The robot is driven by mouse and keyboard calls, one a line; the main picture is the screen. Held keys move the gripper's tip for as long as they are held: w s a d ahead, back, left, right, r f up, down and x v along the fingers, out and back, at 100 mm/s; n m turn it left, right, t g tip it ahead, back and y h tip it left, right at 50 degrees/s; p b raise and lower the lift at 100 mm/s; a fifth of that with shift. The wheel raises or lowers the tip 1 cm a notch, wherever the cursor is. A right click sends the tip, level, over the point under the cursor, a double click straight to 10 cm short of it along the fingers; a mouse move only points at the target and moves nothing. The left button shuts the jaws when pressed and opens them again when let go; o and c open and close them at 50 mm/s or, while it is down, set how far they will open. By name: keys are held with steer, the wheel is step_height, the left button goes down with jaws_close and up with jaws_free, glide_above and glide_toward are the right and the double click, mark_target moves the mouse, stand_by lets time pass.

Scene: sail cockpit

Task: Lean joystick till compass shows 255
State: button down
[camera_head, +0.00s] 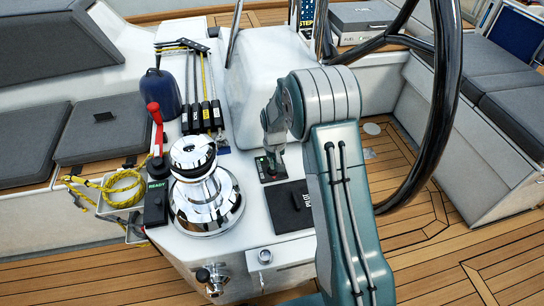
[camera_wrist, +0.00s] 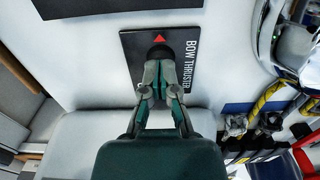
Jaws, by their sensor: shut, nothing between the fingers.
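The joystick is a dark knob (camera_wrist: 160,53) on a black plate marked BOW THRUSTER (camera_wrist: 189,78) with a red triangle, in the wrist view. In the head view its small black plate (camera_head: 270,178), with a green mark, lies on the white console under my gripper (camera_head: 272,150). My gripper also shows in the wrist view (camera_wrist: 159,80); its fingers are shut and empty, with the tips at the near side of the knob. I cannot tell whether they touch it. The joystick's lean is hard to tell. No compass reading is visible in either view.
A chrome winch (camera_head: 205,190) stands left of the plate, with a red-handled lever (camera_head: 155,125) beside it. A dark flat panel (camera_head: 290,207) lies in front. The steering wheel (camera_head: 440,100) rises at right. Black rope clutches (camera_head: 205,116) and a blue cover (camera_head: 160,98) are behind.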

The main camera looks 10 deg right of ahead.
steer(key=shift+w, duration=1.5)
stand_by(1.7)
steer(key=shift+s, duration=0.15)
stand_by(1.4)
steer(key=shift+s, duration=1.9)
steer(key=shift+r, duration=0.1)
step_height(320, 180, up, 7)
